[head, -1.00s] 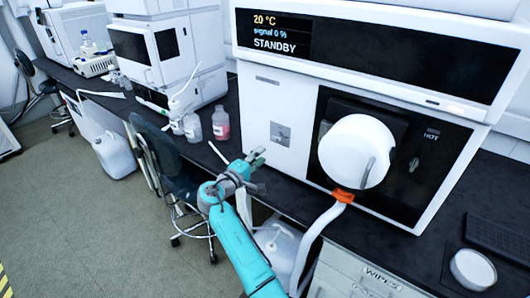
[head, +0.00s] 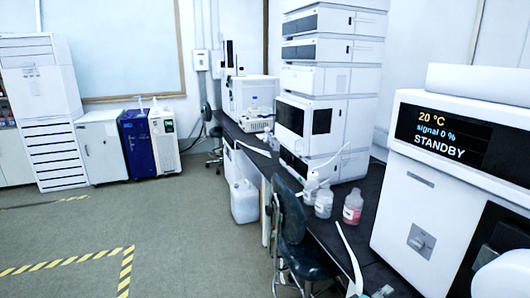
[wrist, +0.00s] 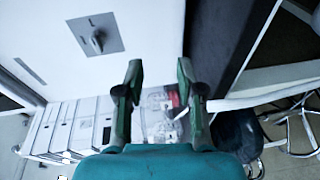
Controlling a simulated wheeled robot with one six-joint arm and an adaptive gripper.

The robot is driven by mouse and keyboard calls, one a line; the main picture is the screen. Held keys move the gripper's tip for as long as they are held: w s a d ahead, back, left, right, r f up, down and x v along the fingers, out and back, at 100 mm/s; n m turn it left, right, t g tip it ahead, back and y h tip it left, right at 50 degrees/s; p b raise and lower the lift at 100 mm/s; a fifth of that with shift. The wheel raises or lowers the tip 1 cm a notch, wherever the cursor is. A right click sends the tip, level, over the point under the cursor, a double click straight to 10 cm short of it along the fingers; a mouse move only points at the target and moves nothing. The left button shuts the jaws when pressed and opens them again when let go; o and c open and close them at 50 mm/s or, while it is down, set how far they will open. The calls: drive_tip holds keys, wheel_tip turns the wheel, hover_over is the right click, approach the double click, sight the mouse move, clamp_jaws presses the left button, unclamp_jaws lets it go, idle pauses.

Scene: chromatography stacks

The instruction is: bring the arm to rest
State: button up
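My gripper (wrist: 160,80) is open in the wrist view, with a clear gap between its two green fingers and nothing held. It is close to the white front of the instrument, whose grey switch plate (wrist: 95,36) shows at the upper left. In the head view the arm is almost wholly out of the picture, with only a small part at the bottom edge. The same instrument (head: 405,205) stands at the right, its display reading 20 °C, signal 0 %, STANDBY. The round white part at its lower right is cut off by the frame.
A dark bench (head: 368,208) runs back along the right, with a clear bottle (head: 323,204), a pink-filled bottle (head: 353,207) and a tall white stack (head: 325,90). A dark chair (head: 293,235) and a white canister (head: 243,201) stand beside it. Open floor lies left, with yellow-black tape (head: 70,260).

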drive_tip(key=s+a+f+n+t+y, duration=0.2)
drive_tip(key=s+a+f+y, duration=0.3)
drive_tip(key=s+f, duration=0.8)
drive_tip(key=s+a+f+t+y, duration=0.1)
drive_tip(key=s+a+f+y, duration=0.15)
drive_tip(key=s, duration=0.45)
drive_tip(key=s+a+f+y, duration=0.1)
drive_tip(key=s+a+y, duration=0.1)
drive_tip(key=s+a, duration=0.35)
drive_tip(key=s+a+r+m+t+y, duration=0.1)
drive_tip(key=s+a+r+m+y, duration=0.15)
drive_tip(key=s, duration=0.65)
drive_tip(key=s+a+r+m+t+y, duration=0.1)
drive_tip(key=s+r, duration=0.3)
drive_tip(key=s, duration=0.4)
drive_tip(key=s+a+r+m+t+y, duration=0.1)
drive_tip(key=s+r+m, duration=0.3)
drive_tip(key=s+r, duration=0.6)
wheel_tip(320, 180, up, 4)
drive_tip(key=shift+f, duration=0.2)
